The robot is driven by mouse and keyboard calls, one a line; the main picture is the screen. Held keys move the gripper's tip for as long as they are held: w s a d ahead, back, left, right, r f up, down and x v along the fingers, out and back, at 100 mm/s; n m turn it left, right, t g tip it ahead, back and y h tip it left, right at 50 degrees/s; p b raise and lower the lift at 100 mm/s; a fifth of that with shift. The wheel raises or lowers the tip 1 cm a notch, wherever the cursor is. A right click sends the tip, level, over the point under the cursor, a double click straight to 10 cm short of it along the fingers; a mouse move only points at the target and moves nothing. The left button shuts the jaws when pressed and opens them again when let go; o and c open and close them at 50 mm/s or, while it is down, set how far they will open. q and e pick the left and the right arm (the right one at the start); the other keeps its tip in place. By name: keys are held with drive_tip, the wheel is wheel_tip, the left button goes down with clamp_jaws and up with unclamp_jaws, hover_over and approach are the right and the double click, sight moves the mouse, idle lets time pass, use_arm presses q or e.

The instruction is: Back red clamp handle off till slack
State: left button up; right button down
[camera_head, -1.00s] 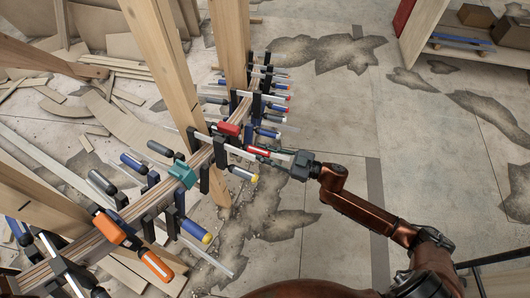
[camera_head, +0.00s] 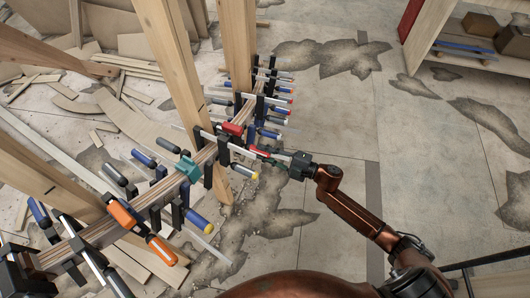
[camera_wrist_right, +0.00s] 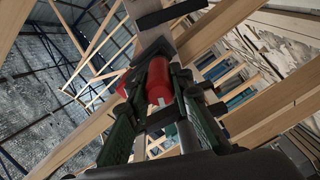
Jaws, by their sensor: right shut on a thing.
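The clamp with the red handle sits on the curved laminated stringer (camera_head: 160,199), near the middle of the row. Its red handle (camera_wrist_right: 158,82) shows between the fingers in the right wrist view, and only a little red shows at the fingertips in the head view. My right gripper (camera_head: 272,157) comes in from the right and is shut on the red handle; the fingers hide part of it. A red part (camera_head: 233,129) shows on the other side of the stringer. My left gripper is not in view.
Neighbouring clamps crowd the stringer: a yellow-ended one (camera_head: 244,171), an orange one (camera_head: 122,214), a teal one (camera_head: 187,167) and several blue ones. Wooden posts (camera_head: 170,65) rise behind. The floor to the right is clear; a shelf (camera_head: 455,50) stands far right.

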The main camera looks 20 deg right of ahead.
drive_tip(key=n, duration=0.3)
drive_tip(key=shift+n, duration=0.4)
drive_tip(key=n, duration=0.2)
drive_tip(key=shift+f+n+b, duration=0.1)
drive_tip(key=shift+n+b, duration=0.2)
drive_tip(key=shift+n, duration=0.1)
use_arm(q)
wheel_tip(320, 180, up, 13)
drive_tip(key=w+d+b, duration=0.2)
drive_tip(key=b, duration=0.2)
use_arm(e)
drive_tip(key=n, duration=0.9)
drive_tip(key=shift+f+n, duration=0.2)
drive_tip(key=shift+n, duration=0.1)
drive_tip(key=n+b, duration=0.2)
drive_tip(key=n, duration=0.1)
drive_tip(key=shift+n, duration=0.4)
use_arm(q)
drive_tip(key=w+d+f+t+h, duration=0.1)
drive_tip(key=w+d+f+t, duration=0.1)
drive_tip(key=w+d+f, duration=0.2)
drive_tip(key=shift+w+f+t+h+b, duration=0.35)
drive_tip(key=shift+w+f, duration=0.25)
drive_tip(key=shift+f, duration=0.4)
use_arm(e)
drive_tip(key=shift+r+n, duration=0.15)
drive_tip(key=shift+n, duration=0.35)
drive_tip(key=c, duration=1.7)
unclamp_jaws()
drive_tip(key=shift+d, duration=0.1)
